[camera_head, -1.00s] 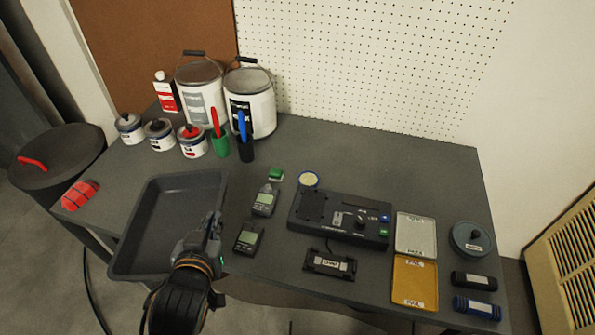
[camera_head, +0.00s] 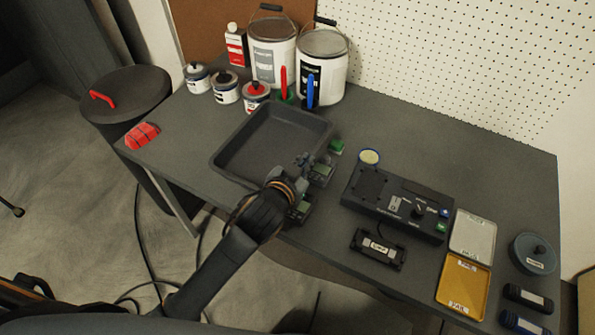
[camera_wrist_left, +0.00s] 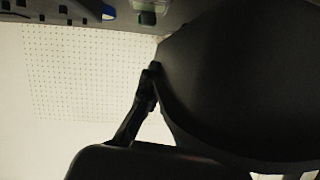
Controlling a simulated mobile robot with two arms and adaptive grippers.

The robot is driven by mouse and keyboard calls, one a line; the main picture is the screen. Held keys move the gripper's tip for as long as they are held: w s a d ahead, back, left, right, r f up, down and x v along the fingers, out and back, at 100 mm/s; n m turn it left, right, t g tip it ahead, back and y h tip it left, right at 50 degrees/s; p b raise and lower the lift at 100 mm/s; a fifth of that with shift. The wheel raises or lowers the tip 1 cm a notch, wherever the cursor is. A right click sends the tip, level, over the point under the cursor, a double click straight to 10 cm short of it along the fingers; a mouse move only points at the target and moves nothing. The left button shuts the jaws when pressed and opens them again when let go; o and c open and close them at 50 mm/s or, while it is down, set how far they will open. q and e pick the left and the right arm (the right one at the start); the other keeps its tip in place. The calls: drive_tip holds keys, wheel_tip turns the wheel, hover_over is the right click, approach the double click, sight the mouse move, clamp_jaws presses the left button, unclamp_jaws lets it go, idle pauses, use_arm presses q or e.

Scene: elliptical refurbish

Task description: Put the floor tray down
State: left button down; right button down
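The floor tray (camera_head: 228,142) is a dark grey, empty rectangular pan in the head view. It lies level over the table's left half, in front of the paint cans; whether it touches the tabletop is hard to tell. My left gripper (camera_head: 302,168) is at the tray's right front rim and appears shut on it; the fingertips are partly hidden. In the left wrist view a large dark surface, seemingly the tray (camera_wrist_left: 240,75), fills the right side against a dark finger (camera_wrist_left: 146,95). My right gripper is not in view.
Two handheld meters (camera_head: 321,173) sit close to the tray's right side, partly behind my gripper. Paint cans (camera_head: 257,95), a green cup and a blue-handled tool (camera_head: 309,90) stand behind it. A red object (camera_head: 142,136) lies at the left edge. A black device (camera_head: 398,203) is right.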

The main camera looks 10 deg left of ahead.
use_arm(q)
drive_tip(key=shift+w+a+f, duration=0.25)
drive_tip(key=shift+a+f, duration=0.2)
drive_tip(key=shift+f, duration=0.1)
drive_tip(key=shift+w+a+f, duration=0.2)
drive_tip(key=shift+a+f, duration=0.2)
drive_tip(key=shift+f, duration=0.1)
drive_tip(key=shift+w+a+f, duration=0.1)
drive_tip(key=shift+f, duration=0.85)
drive_tip(key=shift+w+a+f, duration=0.1)
drive_tip(key=shift+f, duration=0.85)
drive_tip(key=shift+s+f, duration=0.1)
drive_tip(key=c, duration=1.5)
unclamp_jaws()
